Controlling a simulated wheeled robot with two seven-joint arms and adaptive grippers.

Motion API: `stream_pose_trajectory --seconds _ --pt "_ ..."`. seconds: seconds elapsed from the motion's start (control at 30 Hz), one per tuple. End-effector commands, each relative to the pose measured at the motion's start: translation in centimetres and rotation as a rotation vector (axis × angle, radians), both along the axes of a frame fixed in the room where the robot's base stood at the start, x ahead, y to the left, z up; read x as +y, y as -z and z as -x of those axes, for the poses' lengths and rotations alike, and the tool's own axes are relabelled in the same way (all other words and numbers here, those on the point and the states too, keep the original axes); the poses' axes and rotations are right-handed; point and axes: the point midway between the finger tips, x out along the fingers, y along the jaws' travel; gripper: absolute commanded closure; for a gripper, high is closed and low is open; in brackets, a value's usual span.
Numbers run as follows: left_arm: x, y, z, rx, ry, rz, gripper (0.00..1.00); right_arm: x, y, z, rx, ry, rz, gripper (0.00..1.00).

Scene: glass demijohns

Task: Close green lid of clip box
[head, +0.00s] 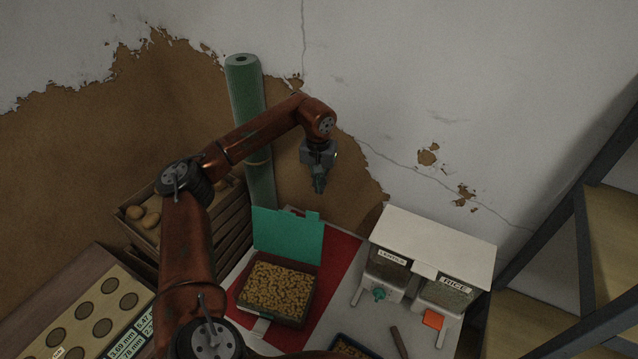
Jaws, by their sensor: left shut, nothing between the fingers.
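The green lid (287,236) of the clip box stands raised, roughly upright, at the back edge of the box. The clip box (313,303) is open and filled with small tan pieces (278,288). It sits on the table, partly over a red strip. My left gripper (319,188) is shut and empty. It points down, above and behind the lid, and looks apart from it. My right gripper is not in view.
A white dispenser (436,235) labelled lentils and rice stands right of the box. A green roll (246,100) and a wooden crate (205,235) of round brown items are at the back left. A dark tray (337,339) lies in front. Metal shelving (590,220) is at the right.

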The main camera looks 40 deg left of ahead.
Motion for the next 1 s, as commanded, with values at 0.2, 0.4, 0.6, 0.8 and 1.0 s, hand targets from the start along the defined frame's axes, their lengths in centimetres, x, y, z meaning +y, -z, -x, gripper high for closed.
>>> stream_pose_trajectory --seconds 0.2,0.4,0.6,0.8,1.0 --pt "0.1 4.6 -0.1 0.004 -0.001 0.003 1.0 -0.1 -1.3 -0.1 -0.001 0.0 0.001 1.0" --pt "-0.3 5.3 1.4 -0.001 0.001 0.0 1.0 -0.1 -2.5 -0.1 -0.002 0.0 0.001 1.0" --pt "-0.9 5.0 3.1 0.001 0.0 0.0 1.0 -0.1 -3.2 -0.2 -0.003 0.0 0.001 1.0" --pt "-1.1 5.1 3.4 0.001 0.0 0.0 1.0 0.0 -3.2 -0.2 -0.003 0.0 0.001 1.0" --pt "-1.1 5.1 3.3 0.0 0.0 0.001 1.0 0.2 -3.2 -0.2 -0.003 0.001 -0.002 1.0"
